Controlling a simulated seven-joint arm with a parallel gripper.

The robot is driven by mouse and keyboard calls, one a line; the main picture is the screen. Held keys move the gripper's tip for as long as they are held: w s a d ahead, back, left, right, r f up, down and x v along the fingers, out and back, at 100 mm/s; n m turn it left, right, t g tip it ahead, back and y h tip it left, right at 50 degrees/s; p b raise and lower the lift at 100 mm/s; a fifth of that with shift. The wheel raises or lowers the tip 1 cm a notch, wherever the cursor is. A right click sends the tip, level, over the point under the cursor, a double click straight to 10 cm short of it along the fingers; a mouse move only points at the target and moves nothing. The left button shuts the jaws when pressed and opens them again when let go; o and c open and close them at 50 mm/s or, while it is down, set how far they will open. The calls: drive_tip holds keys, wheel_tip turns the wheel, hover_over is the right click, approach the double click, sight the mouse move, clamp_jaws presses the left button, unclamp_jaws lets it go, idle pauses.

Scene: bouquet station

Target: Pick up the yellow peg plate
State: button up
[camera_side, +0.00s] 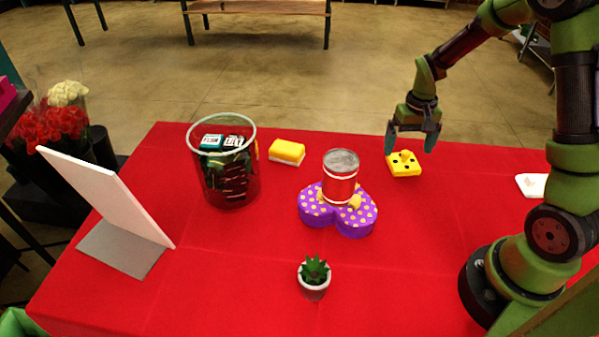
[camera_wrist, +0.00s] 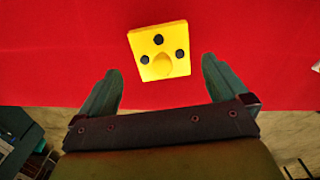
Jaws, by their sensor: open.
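The yellow peg plate (camera_side: 403,164) lies on the red cloth near the table's far edge, right of centre in the side view. It is a small yellow square with black spots and a raised knob. In the wrist view the plate (camera_wrist: 160,52) sits slightly tilted, beyond and between the fingers, with three black round spots and a yellow knob. My gripper (camera_side: 412,142) is above the plate in the side view, fingers pointing down. In the wrist view my gripper (camera_wrist: 160,88) is open and empty, with a wide gap between the fingers.
A can (camera_side: 340,178) stands on a purple dotted box (camera_side: 362,221). A yellow-and-white sponge (camera_side: 287,152), a clear bin (camera_side: 222,122) with items, a potted succulent (camera_side: 314,279) and a white panel (camera_side: 108,195) stand further left. A white item (camera_side: 532,185) lies right. Cloth around the plate is clear.

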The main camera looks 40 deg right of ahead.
sight(406, 151)
wheel_tip(406, 151, down, 4)
drive_tip(key=shift+w+a, duration=0.1)
drive_tip(key=shift+w, duration=0.05)
drive_tip(key=c, duration=1)
